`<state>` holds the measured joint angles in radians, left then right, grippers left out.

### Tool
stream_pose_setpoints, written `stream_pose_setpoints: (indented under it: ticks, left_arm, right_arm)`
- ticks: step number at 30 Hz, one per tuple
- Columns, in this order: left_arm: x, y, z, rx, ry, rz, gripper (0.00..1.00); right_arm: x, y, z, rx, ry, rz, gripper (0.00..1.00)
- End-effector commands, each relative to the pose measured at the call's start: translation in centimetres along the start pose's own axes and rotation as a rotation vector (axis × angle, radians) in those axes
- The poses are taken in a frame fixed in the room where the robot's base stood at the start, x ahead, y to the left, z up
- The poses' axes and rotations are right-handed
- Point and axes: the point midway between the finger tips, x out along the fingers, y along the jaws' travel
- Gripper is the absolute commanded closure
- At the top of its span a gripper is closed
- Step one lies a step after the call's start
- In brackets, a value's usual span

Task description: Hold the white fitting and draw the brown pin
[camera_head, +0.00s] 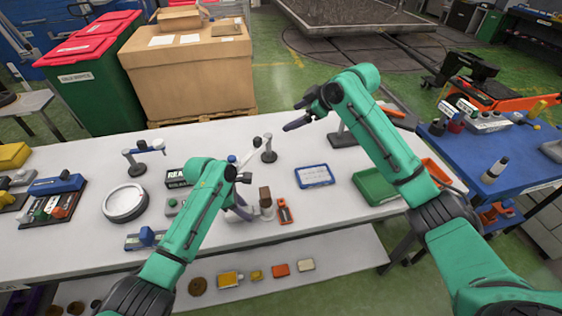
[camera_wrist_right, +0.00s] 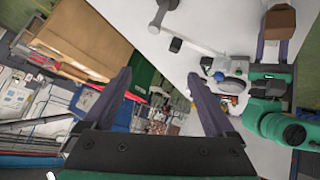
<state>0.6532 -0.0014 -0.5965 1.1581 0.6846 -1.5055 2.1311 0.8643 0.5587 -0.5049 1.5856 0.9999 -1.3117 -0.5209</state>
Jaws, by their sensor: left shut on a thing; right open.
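The brown pin (camera_head: 265,196) is a short block standing upright on the white fitting (camera_head: 267,213), near the front middle of the white table. My left gripper (camera_head: 250,211) is shut on the white fitting from its left side; its fingers partly hide it. The brown block also shows in the right wrist view (camera_wrist_right: 279,21), at the top right near my left gripper's purple fingers. My right gripper (camera_head: 298,115) is open and empty, raised above the back of the table, well apart from the pin. Its two spread fingers show in its wrist view (camera_wrist_right: 165,95).
An orange-and-dark tool (camera_head: 285,211) lies just right of the fitting. A blue-framed tray (camera_head: 314,176) and a green bin (camera_head: 374,187) lie further right. A grey stand (camera_head: 268,153) rises behind the fitting. A round white dish (camera_head: 125,203) sits left.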

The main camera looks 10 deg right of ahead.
Motion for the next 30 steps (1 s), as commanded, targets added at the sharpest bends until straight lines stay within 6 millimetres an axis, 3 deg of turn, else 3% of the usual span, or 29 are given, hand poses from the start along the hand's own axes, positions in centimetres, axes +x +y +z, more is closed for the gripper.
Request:
stream_pose_setpoints:
  ticks: [1, 3, 7, 11, 14, 24, 30]
  left_arm:
    - [0.1, 0.0, -0.1, -0.001, 0.001, 0.000, 1.00]
    - [0.1, 0.0, -0.1, -0.001, 0.001, 0.000, 1.00]
    - [0.0, 0.0, -0.1, -0.001, 0.001, 0.000, 1.00]
    - [0.1, 0.0, -0.1, -0.001, 0.001, 0.000, 1.00]
    - [0.1, 0.0, -0.1, -0.001, 0.001, 0.000, 1.00]
    - [0.0, 0.0, -0.1, -0.001, 0.001, 0.000, 1.00]
    - [0.0, 0.0, -0.1, -0.001, 0.001, 0.000, 1.00]
  right_arm:
    - [0.6, -3.1, -0.3, -0.079, -0.052, -0.112, 0.10]
    - [1.1, -7.4, 0.2, -0.189, -0.129, -0.273, 0.10]
    - [0.6, -12.6, 1.4, -0.339, -0.230, -0.491, 0.10]
    - [0.4, -14.4, 2.2, -0.394, -0.266, -0.571, 0.10]
    - [1.3, -15.1, 2.7, -0.394, -0.268, -0.577, 0.10]
    - [7.6, -18.7, 5.3, -0.391, -0.267, -0.573, 0.10]
    - [9.7, -19.9, 6.2, -0.391, -0.265, -0.570, 0.10]
